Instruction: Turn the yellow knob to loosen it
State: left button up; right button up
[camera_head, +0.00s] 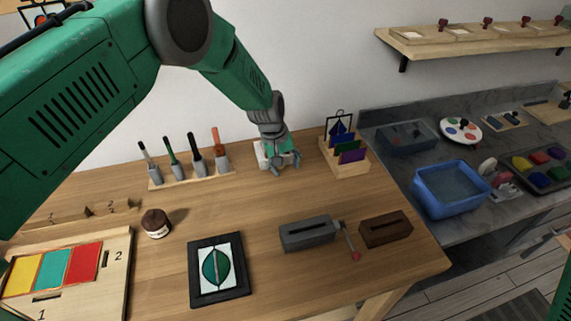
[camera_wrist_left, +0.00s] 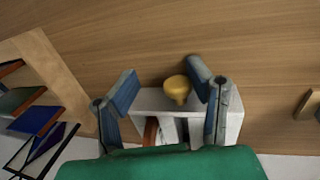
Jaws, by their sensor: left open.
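The yellow knob (camera_wrist_left: 177,89) is a rounded, cup-like cap on a white block (camera_wrist_left: 145,99) in the left wrist view. My left gripper (camera_wrist_left: 161,76) is open, with one finger on each side of the knob. The right-hand finger in that view is close to the knob, and a wider gap shows on the other side. I cannot tell whether a finger touches it. In the head view my left gripper (camera_head: 283,166) is over the white block (camera_head: 262,155) near the wall, and the knob is hidden. A green part of my right arm shows at the right edge.
A wooden rack (camera_head: 345,158) with coloured cards stands just right of the gripper. A tool holder (camera_head: 192,181) with several upright tools stands to the left. A dark jar (camera_head: 156,223), a framed leaf picture (camera_head: 218,270) and a grey slotted block (camera_head: 308,233) lie nearer.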

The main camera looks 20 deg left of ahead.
pick_arm(q)
jog(key=shift+o, duration=0.4)
jog(key=shift+d+r, duration=0.2)
jog(key=shift+r, duration=0.1)
jog(key=shift+s+a+r, duration=0.1)
jog(key=shift+a+r, duration=0.1)
jog(key=shift+a, duration=0.1)
jog(key=c, duration=0.6)
jog(key=shift+a, duration=1.15)
grip_shut()
jog(key=shift+a+f, duration=0.15)
jog(key=shift+a, duration=0.15)
jog(key=shift+d+r, duration=0.2)
jog(key=shift+d, duration=0.7)
jog(key=shift+w+a, duration=0.2)
jog(key=shift+a, duration=0.3)
jog(key=shift+d, duration=0.35)
pick_arm(e)
jog(key=shift+s+a+r, duration=0.1)
jog(key=shift+a+r, duration=0.15)
jog(key=shift+a, duration=0.4)
